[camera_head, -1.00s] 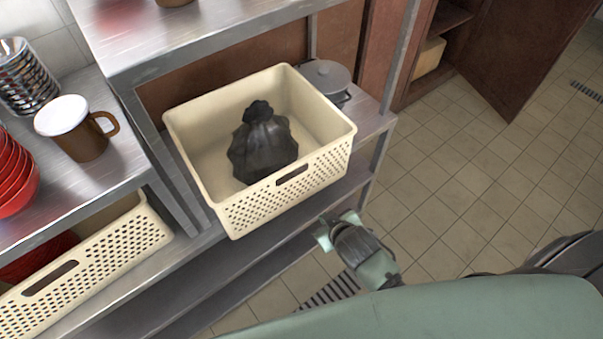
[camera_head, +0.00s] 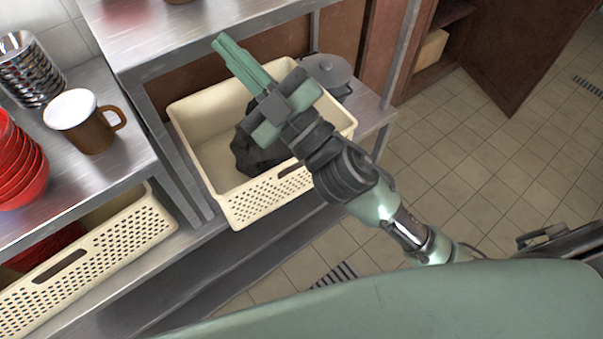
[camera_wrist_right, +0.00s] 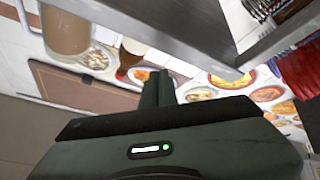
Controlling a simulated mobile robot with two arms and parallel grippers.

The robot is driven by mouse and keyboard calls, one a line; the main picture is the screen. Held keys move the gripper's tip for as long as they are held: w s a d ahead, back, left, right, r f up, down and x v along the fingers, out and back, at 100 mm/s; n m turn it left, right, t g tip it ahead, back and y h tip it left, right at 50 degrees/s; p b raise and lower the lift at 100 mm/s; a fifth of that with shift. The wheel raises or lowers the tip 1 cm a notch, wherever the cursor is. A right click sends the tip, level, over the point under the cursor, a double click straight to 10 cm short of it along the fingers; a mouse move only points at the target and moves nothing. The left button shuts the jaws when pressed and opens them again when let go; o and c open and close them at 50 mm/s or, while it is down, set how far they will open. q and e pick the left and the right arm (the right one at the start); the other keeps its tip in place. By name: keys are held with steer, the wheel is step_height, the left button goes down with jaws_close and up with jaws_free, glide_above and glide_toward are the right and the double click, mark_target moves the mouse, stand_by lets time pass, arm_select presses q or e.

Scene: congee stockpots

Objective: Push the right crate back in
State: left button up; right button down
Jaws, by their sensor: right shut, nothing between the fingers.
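The right crate (camera_head: 262,203) is a cream plastic basket with a perforated front wall and a handle slot. It sits on the metal shelf under the upper shelf, its front sticking out past the shelf edge. A dark sack (camera_head: 252,156) lies inside, partly hidden by my right arm. My right gripper (camera_head: 220,42) is shut and empty, raised above the crate, its fingers pointing to the upper left near the upper shelf's edge. In the right wrist view the closed fingers (camera_wrist_right: 158,90) show with nothing between them. My left gripper is not in view.
A second cream crate (camera_head: 110,250) sits on the lower left shelf. A brown mug (camera_head: 92,135), red bowls (camera_head: 20,175) and metal bowls (camera_head: 28,70) stand on the left counter. A lidded grey pot (camera_head: 328,72) is behind the right crate.

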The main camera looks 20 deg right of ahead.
steer(key=s+a+r+n+g+y, duration=0.1)
steer(key=s+a+n+g+y, duration=0.9)
steer(key=n+g, duration=0.7)
steer(key=n+g+h, duration=0.3)
steer(key=n+h, duration=0.4)
steer(key=h, duration=1.6)
glide_toward(302, 176)
steer(key=s+r, duration=0.3)
steer(key=s, duration=0.3)
step_height(302, 176, down, 10)
steer(key=p, duration=0.4)
steer(key=shift+w+a+p, duration=0.25)
steer(key=shift+w+p, duration=0.1)
steer(key=shift+w, duration=0.7)
steer(key=shift+w+a+p, duration=0.2)
steer(key=shift+w+p, duration=0.1)
steer(key=shift+w, duration=0.7)
